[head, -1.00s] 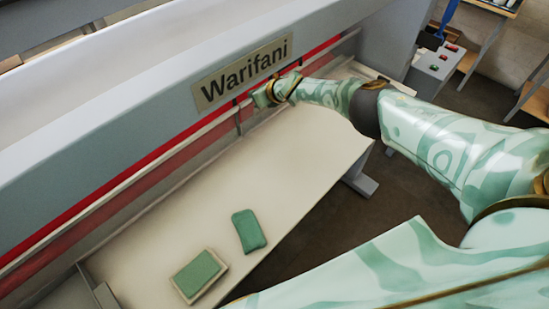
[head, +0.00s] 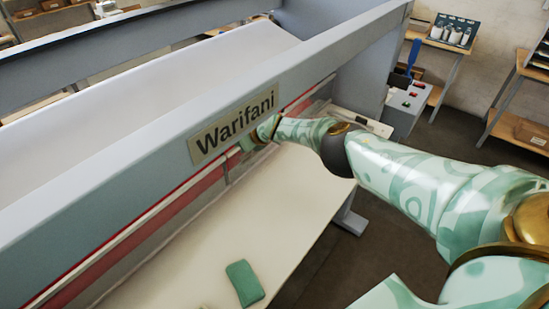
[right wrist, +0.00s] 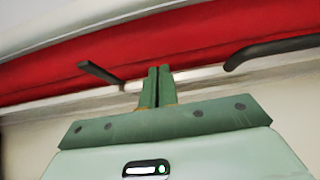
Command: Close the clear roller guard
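The clear roller guard (head: 200,190) is a see-through strip along the machine's front below the "Warifani" nameplate, with red showing behind it. A pale rail (head: 128,232) runs along it. How far it stands from fully shut I cannot tell. My right gripper (head: 253,138) is at the rail, just below the nameplate's right end. In the right wrist view its two green fingers (right wrist: 157,88) are together, tips overlapping the pale rail (right wrist: 205,74), between two dark bracket-like pieces. I see nothing clearly held between them. My left gripper is not in view.
A cream feed table (head: 265,205) lies below the guard, with a green block (head: 244,283) on it. Wooden shelving (head: 520,110) stands at the far right.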

